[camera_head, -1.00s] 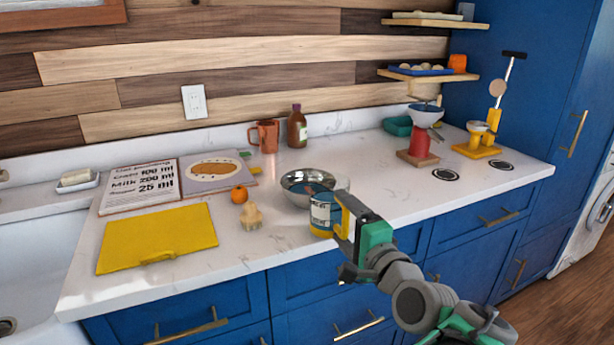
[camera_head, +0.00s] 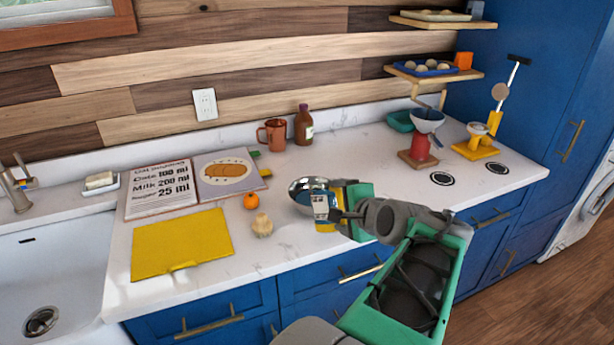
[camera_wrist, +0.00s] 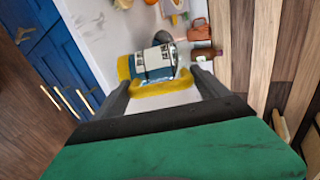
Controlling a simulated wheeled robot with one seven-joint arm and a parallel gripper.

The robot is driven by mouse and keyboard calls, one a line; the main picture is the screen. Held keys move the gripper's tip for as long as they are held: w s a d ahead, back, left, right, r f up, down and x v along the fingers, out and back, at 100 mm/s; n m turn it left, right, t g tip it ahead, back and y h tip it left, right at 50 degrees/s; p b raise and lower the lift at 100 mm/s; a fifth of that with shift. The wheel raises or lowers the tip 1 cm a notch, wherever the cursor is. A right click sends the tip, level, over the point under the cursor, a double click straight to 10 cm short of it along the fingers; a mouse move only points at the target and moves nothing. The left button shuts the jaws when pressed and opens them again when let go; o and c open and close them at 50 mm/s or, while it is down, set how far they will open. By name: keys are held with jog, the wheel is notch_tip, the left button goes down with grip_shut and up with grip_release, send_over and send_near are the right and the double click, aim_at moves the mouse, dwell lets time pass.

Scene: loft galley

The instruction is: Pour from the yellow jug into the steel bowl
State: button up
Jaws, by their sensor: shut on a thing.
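The yellow jug (camera_head: 321,207) has a yellow base, a blue middle and a pale label; it is in front of the bowl in the head view. Its yellow handle (camera_wrist: 162,88) is between my fingers in the wrist view. My gripper (camera_head: 338,203) is shut on this handle from the right. The steel bowl (camera_head: 298,187) stands on the counter just behind the jug, which hides its lower right part. I cannot tell whether the jug is clear of the counter or how far it tilts. No stream of liquid shows.
An orange fruit (camera_head: 251,201) and a pale wooden object (camera_head: 262,225) stand left of the bowl. A yellow board (camera_head: 182,243) and an open recipe book (camera_head: 157,191) lie further left. A copper mug (camera_head: 273,135) and brown bottle (camera_head: 303,127) stand behind.

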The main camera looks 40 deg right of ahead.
aim_at(336, 190)
jog(key=shift+w+d+r, duration=0.1)
jog(key=shift+w+r, duration=0.2)
jog(key=shift+r, duration=0.25)
jog(key=shift+d+f, duration=0.15)
jog(key=shift+f, duration=0.05)
jog(key=shift+r+g+p, duration=0.2)
jog(key=shift+g+p, duration=0.1)
jog(key=shift+w, duration=0.1)
jog(key=shift+w+r+g+p, duration=0.3)
jog(key=shift+r+p, duration=0.15)
jog(key=shift+p, duration=0.45)
jog(key=shift+w+d+r+g+y+p, duration=0.1)
jog(key=shift+w+r+g+y+p, duration=0.2)
jog(key=shift+p, duration=0.6)
jog(key=shift+w+d+r+g+y+p, duration=0.1)
jog(key=shift+w+g+p, duration=0.25)
jog(key=shift+p, duration=0.55)
